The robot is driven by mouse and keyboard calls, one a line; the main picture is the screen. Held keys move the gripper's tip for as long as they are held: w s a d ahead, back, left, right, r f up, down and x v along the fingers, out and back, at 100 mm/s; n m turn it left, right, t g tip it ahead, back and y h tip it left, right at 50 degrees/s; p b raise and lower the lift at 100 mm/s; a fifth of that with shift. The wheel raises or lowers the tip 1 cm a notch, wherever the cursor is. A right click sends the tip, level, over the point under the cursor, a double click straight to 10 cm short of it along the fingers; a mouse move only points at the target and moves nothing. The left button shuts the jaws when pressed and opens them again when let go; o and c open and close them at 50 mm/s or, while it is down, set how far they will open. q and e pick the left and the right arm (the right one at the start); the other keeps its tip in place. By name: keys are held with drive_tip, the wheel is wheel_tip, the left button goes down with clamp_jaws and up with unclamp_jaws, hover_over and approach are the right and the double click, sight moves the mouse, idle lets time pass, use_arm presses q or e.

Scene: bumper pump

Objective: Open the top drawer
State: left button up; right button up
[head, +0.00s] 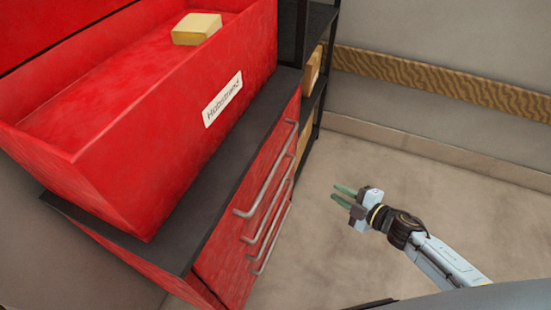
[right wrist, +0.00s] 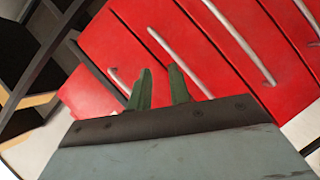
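The red drawer cabinet (head: 222,262) stands under a dark top in the head view. Its front has several long metal handles; the uppermost one, the top drawer's handle (head: 270,172), lies just below the dark top. The drawer fronts look flush and closed. My right gripper (head: 342,195) is right of the handles, apart from them, with its green fingers pointing toward the cabinet. In the right wrist view its two fingers (right wrist: 160,85) are spread with nothing between them, and red drawer fronts with handles (right wrist: 180,62) show beyond. My left gripper is not in view.
A red open bin (head: 130,110) with a label sits on the dark top (head: 225,180), holding a yellowish block (head: 197,28). A dark shelf rack (head: 318,75) with boxes stands beyond the cabinet. The floor (head: 335,255) around my right gripper is clear.

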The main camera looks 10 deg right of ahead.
sight(277, 160)
drive_tip(key=a+r+n+g+y, duration=0.4)
drive_tip(key=a+r+n+y, duration=0.15)
drive_tip(key=r+n, duration=0.6)
drive_tip(key=shift+m, duration=0.45)
drive_tip(key=x, duration=0.4)
drive_tip(key=r+x, duration=0.1)
drive_tip(key=x, duration=0.8)
drive_tip(key=shift+a+r, duration=0.1)
drive_tip(key=shift+a, duration=0.25)
clamp_jaws()
